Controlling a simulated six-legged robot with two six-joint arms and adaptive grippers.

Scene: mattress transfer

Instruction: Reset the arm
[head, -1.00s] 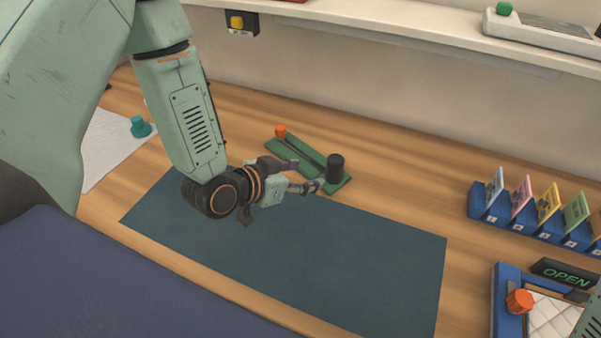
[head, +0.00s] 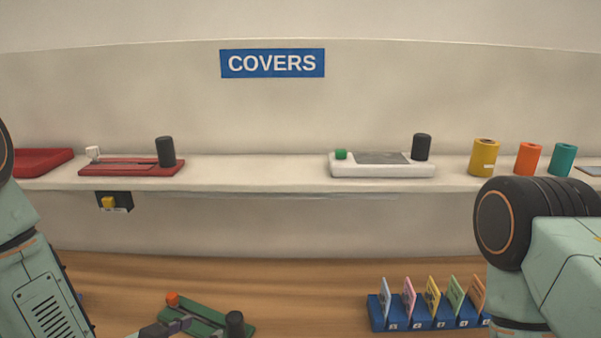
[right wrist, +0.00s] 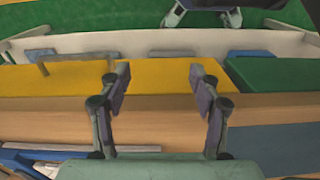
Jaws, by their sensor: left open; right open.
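My left arm comes in from the left of the head view. Its gripper (head: 168,328) shows only in part at the bottom edge, beside a green board (head: 205,318) with an orange knob and a black post; I cannot tell if they touch. My right arm fills the right side of the head view, and its gripper is out of that frame. In the right wrist view my right gripper (right wrist: 160,85) is open and empty, its two fingers wide apart above a yellow surface and the wooden table edge.
A shelf (head: 260,178) under a COVERS sign (head: 272,63) holds a red board (head: 130,168), a white device (head: 380,168), and yellow (head: 484,158), orange (head: 527,159) and teal (head: 562,160) cylinders. A blue card rack (head: 420,315) stands on the wooden table (head: 300,280).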

